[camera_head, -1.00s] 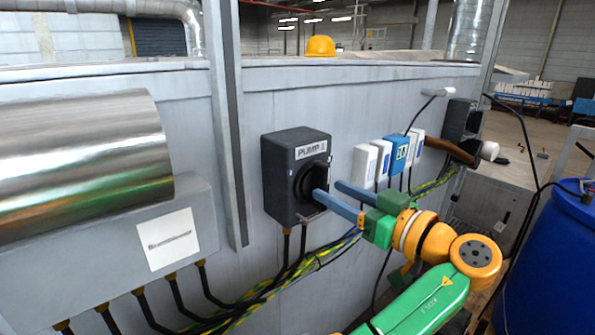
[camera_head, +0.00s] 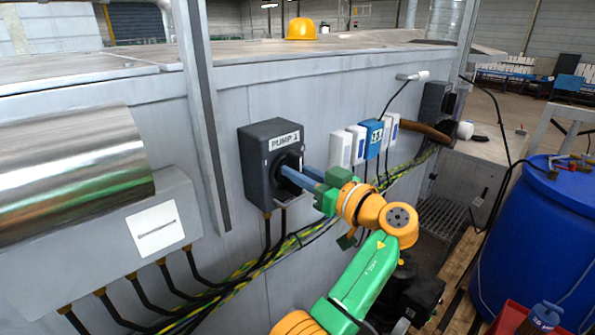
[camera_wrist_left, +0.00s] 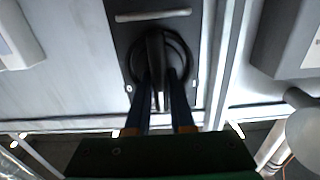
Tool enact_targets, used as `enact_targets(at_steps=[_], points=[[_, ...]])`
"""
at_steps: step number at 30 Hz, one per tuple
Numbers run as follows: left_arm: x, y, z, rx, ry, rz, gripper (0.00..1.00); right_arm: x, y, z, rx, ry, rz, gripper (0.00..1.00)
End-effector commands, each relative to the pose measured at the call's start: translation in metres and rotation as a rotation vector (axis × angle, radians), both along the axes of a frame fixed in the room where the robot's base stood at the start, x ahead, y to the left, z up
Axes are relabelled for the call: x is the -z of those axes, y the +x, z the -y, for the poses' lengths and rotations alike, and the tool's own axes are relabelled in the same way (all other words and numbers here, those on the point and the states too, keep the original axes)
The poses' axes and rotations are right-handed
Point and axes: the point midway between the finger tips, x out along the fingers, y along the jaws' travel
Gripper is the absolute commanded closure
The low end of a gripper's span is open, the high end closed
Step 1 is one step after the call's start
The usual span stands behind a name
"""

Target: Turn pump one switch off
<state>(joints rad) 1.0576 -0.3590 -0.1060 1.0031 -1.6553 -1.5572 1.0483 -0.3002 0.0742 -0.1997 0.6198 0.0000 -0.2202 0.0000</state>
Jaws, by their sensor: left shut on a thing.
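The pump one switch box (camera_head: 258,150) is a dark grey box on the grey wall, with a "PUMP 1" label. Its black round knob (camera_head: 286,161) is on the front face and partly hidden by my fingers. My left gripper (camera_head: 290,172) reaches it from the right, with blue fingers on the knob. In the left wrist view, my gripper (camera_wrist_left: 162,82) has one finger on each side of the knob's dark grip bar (camera_wrist_left: 156,52) and is shut on it. The bar looks lengthwise between the fingers. My right gripper is not in view.
White and blue boxes (camera_head: 371,138) are on the wall just right of the switch. Black and yellow-green cables (camera_head: 240,283) run below it. A metal cylinder (camera_head: 75,185) is at the left. A blue barrel (camera_head: 540,235) stands at the right.

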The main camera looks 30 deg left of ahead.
Motion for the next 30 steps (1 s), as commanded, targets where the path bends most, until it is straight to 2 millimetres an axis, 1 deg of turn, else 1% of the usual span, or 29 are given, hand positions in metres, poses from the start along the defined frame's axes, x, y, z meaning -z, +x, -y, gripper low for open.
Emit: enact_targets(at_steps=[5, 11, 19, 30], points=[[0.001, 0.0, 0.0, 0.0, 0.007, -0.022, 1.0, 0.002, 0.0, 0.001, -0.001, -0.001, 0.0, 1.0], [0.002, 0.001, 0.0, -0.001, 0.038, -0.11, 1.0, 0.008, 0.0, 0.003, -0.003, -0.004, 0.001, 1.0], [0.002, 0.003, 0.001, -0.001, 0.116, -0.332, 1.0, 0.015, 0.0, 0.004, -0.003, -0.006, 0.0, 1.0], [0.001, 0.006, 0.002, -0.002, 0.233, -0.665, 1.0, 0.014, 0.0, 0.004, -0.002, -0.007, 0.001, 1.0]])
